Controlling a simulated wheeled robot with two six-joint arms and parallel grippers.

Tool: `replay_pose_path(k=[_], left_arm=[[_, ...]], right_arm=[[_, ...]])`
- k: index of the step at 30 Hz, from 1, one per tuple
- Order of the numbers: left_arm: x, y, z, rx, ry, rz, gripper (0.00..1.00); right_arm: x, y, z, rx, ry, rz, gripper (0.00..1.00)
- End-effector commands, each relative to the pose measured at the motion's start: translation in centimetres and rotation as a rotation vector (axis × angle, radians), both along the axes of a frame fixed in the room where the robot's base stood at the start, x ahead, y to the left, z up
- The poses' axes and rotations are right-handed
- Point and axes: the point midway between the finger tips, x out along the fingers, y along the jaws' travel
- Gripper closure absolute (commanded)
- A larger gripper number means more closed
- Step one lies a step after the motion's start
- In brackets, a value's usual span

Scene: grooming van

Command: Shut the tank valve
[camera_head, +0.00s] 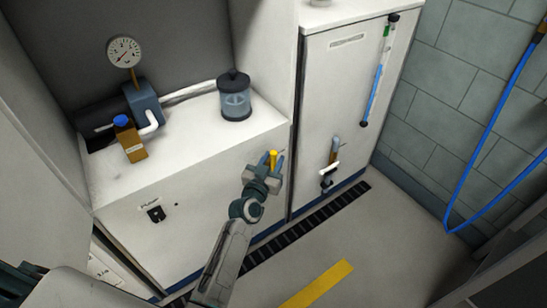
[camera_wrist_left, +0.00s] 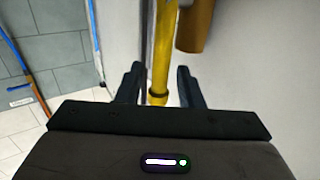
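A yellow lever (camera_head: 273,158), which looks like the valve handle, stands at the front face of the white bench near its right end. In the left wrist view the yellow lever (camera_wrist_left: 161,50) runs down between my fingers, with a brass-coloured cylinder (camera_wrist_left: 195,25) beside its upper part. My left gripper (camera_head: 269,163) is at the lever. Its fingers (camera_wrist_left: 158,88) are open on either side, with a narrow gap showing on each side. The lever's mounting is partly hidden by the gripper. My right gripper is in neither view.
The white bench (camera_head: 200,215) carries a clear canister (camera_head: 236,97), a brown bottle (camera_head: 129,139) and a pump with a gauge (camera_head: 123,52). The tall cabinet (camera_head: 350,95) has a sight tube (camera_head: 378,75) and a tap (camera_head: 330,170). A blue hose (camera_head: 490,125) hangs at right. The floor in front is clear.

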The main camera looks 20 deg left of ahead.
Motion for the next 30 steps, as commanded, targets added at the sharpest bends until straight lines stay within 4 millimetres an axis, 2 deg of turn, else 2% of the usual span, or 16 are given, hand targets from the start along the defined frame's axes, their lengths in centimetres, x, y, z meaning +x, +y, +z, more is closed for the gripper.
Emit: replay_pose_path(k=[4,12,18,30], left_arm=[[0.97,-0.05,0.01,0.000,0.000,0.000,0.66],[1.10,-0.06,-0.01,0.000,0.000,0.000,0.66],[1.08,-0.06,-0.02,0.000,0.000,0.000,1.00],[1.08,0.23,-0.19,-0.002,-0.005,0.001,1.00]], right_arm=[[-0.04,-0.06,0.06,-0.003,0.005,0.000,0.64],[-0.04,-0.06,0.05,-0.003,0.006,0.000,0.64],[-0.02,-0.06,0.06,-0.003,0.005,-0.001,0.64],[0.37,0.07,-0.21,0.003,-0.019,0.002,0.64]])
